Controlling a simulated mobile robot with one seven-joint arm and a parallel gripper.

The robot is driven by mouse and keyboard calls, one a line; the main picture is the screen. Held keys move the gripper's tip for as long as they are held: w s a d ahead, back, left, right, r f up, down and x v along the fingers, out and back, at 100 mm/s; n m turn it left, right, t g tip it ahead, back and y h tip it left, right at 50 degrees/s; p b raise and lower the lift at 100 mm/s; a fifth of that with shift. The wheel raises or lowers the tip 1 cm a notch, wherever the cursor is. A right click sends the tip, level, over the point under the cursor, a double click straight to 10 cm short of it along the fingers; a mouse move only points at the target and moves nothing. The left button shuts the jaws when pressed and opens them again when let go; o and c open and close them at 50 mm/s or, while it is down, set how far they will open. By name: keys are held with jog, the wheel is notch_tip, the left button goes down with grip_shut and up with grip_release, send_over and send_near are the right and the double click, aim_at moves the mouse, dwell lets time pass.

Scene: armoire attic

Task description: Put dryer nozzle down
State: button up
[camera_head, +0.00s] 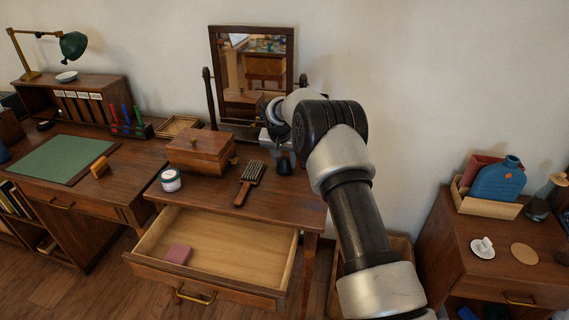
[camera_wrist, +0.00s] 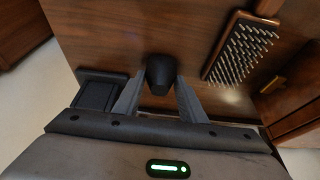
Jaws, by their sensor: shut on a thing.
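The dryer nozzle (camera_wrist: 160,74) is a small black, tapered piece. It sits between the fingertips of my gripper (camera_wrist: 159,92), which is shut on it. In the head view the black nozzle (camera_head: 284,167) shows just under my gripper (camera_head: 283,155), over the right back part of the dressing table (camera_head: 290,205). The nozzle is close to the table top; I cannot tell whether it touches.
A mirror (camera_head: 252,70) stands behind. The front drawer (camera_head: 220,255) is open, holding a pink block (camera_head: 178,254).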

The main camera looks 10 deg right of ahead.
jog(key=shift+f, duration=0.1)
jog(key=shift+f, duration=0.3)
jog(key=o, duration=1.1)
jog(key=shift+r, duration=0.1)
jog(key=shift+r, duration=0.1)
